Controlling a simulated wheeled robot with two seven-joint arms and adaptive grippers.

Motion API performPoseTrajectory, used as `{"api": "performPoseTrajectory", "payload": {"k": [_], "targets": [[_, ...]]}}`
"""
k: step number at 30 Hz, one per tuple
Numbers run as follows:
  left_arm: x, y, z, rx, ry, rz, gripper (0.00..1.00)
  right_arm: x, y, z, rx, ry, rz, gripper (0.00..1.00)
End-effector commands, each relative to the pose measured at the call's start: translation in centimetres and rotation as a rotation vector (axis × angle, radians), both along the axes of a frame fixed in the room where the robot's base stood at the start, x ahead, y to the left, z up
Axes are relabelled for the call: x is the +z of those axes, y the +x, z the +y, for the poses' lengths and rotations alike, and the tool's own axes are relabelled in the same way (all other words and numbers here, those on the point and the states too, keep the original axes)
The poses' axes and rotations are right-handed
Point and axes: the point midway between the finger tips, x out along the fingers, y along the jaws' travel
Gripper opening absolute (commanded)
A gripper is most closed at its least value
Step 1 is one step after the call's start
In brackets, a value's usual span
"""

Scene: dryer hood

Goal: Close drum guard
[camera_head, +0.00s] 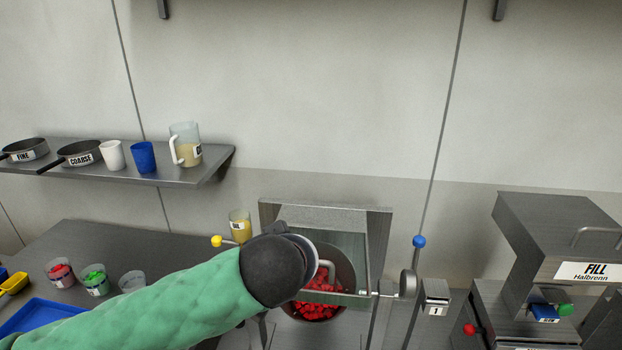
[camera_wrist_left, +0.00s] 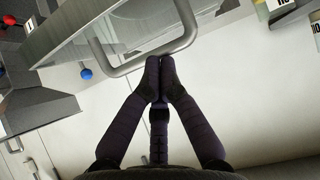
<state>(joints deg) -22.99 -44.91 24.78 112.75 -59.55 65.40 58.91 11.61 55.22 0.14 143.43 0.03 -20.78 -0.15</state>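The drum guard (camera_head: 345,245) is a clear panel with a metal frame, seen over the upper part of the drum opening in the head view. Red pieces (camera_head: 318,305) show in the drum below its lower edge. Its curved metal handle (camera_wrist_left: 125,70) crosses the top of the left wrist view. My left gripper (camera_wrist_left: 159,62) has its fingertips together right at the handle bar; I cannot tell whether they touch it. In the head view my dark left wrist hides the gripper and part of the guard. My right gripper is not in view.
A machine marked FILL (camera_head: 560,240) stands at the right. A box marked 1 (camera_head: 435,297) and a blue knob (camera_head: 419,241) are right of the drum. A shelf (camera_head: 190,172) with pans and cups is at the left. Cups and a blue tray (camera_head: 35,312) are on the left counter.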

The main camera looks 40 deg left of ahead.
Motion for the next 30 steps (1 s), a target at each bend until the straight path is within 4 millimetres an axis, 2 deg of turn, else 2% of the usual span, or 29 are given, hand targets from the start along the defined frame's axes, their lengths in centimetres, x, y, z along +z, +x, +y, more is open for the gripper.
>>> {"api": "performPoseTrajectory", "payload": {"k": [1,10,15,24,30], "targets": [[-1.4,-0.2,-0.2,-0.004,0.012,-0.022,0.00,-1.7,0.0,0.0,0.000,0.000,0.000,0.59],[-5.0,-1.1,-0.7,-0.003,0.082,-0.148,0.00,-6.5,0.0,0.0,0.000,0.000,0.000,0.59],[-7.2,-1.4,-0.8,-0.001,0.078,-0.142,0.00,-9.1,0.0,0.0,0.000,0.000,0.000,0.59],[-11.0,-1.6,-0.9,-0.001,0.078,-0.141,0.00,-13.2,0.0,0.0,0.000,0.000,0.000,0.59],[-13.0,-1.6,-0.8,0.000,0.077,-0.140,0.00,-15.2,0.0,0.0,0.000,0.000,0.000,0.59]]}}
